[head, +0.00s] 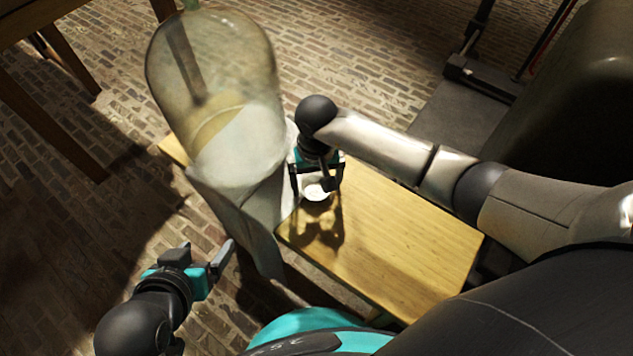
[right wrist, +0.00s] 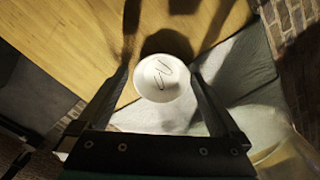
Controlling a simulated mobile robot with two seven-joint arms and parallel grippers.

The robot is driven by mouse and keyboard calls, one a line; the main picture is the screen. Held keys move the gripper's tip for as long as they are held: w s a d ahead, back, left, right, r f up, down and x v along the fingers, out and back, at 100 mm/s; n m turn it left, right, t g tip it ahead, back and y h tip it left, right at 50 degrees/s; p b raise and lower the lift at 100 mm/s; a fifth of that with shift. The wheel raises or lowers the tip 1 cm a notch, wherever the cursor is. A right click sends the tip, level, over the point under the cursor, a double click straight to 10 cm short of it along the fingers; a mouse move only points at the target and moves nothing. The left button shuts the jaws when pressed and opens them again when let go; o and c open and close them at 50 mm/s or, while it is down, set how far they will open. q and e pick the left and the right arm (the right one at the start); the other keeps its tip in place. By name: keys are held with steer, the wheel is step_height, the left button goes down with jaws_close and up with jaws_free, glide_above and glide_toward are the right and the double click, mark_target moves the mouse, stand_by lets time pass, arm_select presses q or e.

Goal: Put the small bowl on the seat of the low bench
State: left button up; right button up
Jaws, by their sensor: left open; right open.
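The small white bowl (head: 316,193) is over the wooden seat of the low bench (head: 400,240), near the edge by the grey cloth. In the right wrist view the bowl (right wrist: 161,84) holds thin dark wire-like pieces. My right gripper (head: 313,181) is open above the bench, with its fingertips on either side of the bowl. Its shadow falls on the seat beside it; I cannot tell whether the bowl rests flat on the wood. My left gripper (head: 208,262) is open and empty, low at the left, apart from the bench.
A large glass jar (head: 215,60) stands on the bench's far left part, with a grey cloth (head: 240,200) draped around its lower side and hanging over the edge. The bench's right part is clear. A wooden table (head: 45,110) stands at the upper left on the brick floor.

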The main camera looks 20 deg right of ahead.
mark_target(316, 187)
arm_select(q)
steer(key=s+a+g+y+p, duration=0.2)
steer(key=s+a+g, duration=0.1)
steer(key=a, duration=0.1)
arm_select(e)
step_height(316, 187, up, 5)
steer(key=shift+w+f, duration=0.1)
arm_select(q)
step_height(316, 187, down, 7)
steer(key=s+g+p, duration=0.1)
steer(key=p, duration=0.2)
steer(key=shift+s+g, duration=0.15)
steer(key=shift+g, duration=0.15)
arm_select(e)
step_height(316, 187, up, 7)
arm_select(q)
steer(key=shift+d, duration=0.1)
